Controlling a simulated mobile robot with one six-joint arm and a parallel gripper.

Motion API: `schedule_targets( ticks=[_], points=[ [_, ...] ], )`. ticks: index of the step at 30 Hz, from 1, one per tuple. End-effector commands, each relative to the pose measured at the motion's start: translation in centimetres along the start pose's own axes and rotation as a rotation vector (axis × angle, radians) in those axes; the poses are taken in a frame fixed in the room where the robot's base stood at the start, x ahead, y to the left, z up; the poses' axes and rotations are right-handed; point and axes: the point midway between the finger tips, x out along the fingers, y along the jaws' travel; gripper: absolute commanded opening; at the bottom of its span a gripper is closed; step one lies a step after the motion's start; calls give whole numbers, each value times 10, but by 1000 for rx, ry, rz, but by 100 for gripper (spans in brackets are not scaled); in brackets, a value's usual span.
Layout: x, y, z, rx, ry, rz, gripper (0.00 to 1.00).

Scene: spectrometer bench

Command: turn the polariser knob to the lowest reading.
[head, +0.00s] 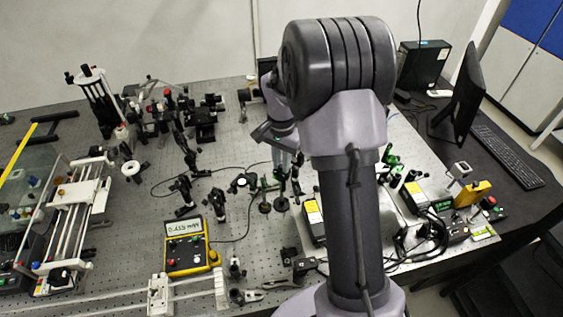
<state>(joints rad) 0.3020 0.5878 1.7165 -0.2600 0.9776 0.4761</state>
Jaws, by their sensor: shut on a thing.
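My gripper (286,158) is partly hidden behind my own arm, in the middle of the bench among the small black post-mounted optics (282,187). It points down and is shut on what appears to be the polariser knob. The knob itself is too small and too covered to make out. A yellow meter (187,247) with a light display (184,227) lies on the bench at the lower left of the gripper.
Black optic mounts (184,190) stand close to the left of my gripper. A rail stage (75,205) stands at the far left. Yellow-and-black boxes (414,197), cables, a monitor (462,100) and a keyboard (507,155) are at the right. Bare perforated bench (240,150) shows between the mounts.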

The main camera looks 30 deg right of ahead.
Motion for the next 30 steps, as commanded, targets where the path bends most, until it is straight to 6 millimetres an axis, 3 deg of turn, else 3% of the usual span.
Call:
schedule_targets(
  ticks=[11, 30],
  points=[
    [-1, 0, 0, -74, 0, 0, 0],
    [-2, 1, 0, -638, 0, 0, 0]
  ],
)
